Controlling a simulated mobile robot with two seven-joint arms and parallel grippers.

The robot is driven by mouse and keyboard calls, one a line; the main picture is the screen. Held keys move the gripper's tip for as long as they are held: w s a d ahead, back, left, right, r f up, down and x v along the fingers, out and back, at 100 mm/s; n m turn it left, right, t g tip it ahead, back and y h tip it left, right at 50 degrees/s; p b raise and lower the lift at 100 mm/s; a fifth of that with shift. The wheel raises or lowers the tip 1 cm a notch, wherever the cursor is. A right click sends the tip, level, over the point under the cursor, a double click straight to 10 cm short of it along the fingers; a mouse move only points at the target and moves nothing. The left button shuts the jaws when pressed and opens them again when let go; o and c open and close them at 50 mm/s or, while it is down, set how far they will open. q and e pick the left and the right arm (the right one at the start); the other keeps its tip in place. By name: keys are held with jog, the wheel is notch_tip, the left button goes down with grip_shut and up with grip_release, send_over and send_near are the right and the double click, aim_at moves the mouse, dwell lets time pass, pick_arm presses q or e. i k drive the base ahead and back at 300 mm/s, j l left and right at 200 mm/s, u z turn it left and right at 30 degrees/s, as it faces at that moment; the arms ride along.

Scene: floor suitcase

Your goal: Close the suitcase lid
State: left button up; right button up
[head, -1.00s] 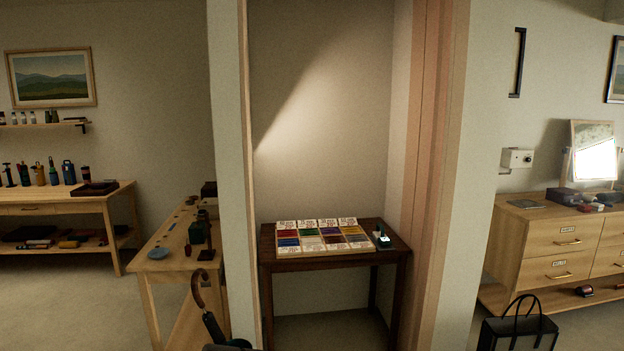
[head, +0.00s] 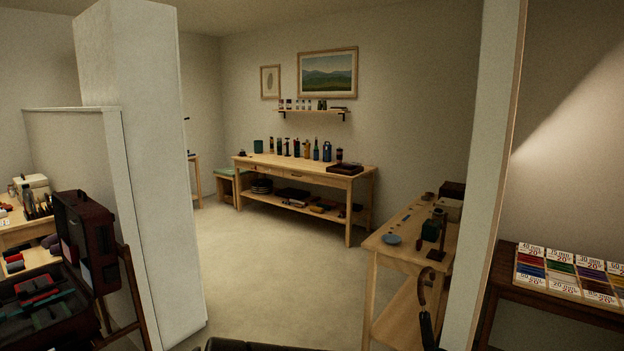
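A dark suitcase (head: 45,312) is partly in view at the lower left of the head view, cut off by the left edge. Its dark reddish lid (head: 88,238) stands open, roughly upright, on the right side of the case. Red and dark folded items lie in the open case. It appears to rest on a dark wooden stand (head: 132,300). Neither of my grippers is in view.
A white partition (head: 150,180) stands right of the suitcase. Open floor (head: 265,270) lies beyond it. A wooden workbench (head: 305,170) is at the back.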

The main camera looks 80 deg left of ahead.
aim_at(96, 221)
jog(key=k+j+u, duration=0.1)
jog(key=u, duration=1.6)
jog(key=j+u, duration=0.15)
jog(key=u, duration=0.25)
jog(key=i+j+u, duration=0.15)
jog(key=u, duration=0.3)
jog(key=i+j+u, duration=0.1)
jog(key=u, duration=0.3)
jog(key=i+j+u, duration=0.1)
jog(key=u, duration=0.35)
